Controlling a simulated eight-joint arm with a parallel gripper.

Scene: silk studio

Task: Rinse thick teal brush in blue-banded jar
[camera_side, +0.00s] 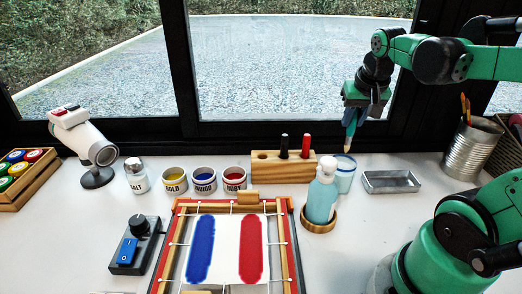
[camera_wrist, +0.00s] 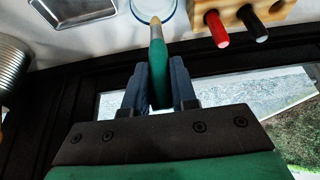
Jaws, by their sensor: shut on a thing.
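My gripper (camera_side: 355,112) is shut on the thick teal brush (camera_side: 350,130) and holds it roughly upright, bristles down. In the wrist view the brush (camera_wrist: 158,75) runs between the two fingers of my gripper (camera_wrist: 158,85), its pale tip pointing away from me. The blue-banded jar (camera_side: 345,182) is a clear jar behind the teal bottle, which hides part of it. The brush tip shows at or just above the jar's rim in the side view. In the wrist view the tip overlaps the near part of the jar (camera_wrist: 143,9); its exact depth is unclear.
The teal bottle (camera_side: 321,200) stands close in front of the jar. A wooden brush block (camera_side: 266,167) with a black and a red brush is to the left. A metal tray (camera_side: 391,182) and ribbed can (camera_side: 470,150) are to the right. A silk frame (camera_side: 292,240) lies in front.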

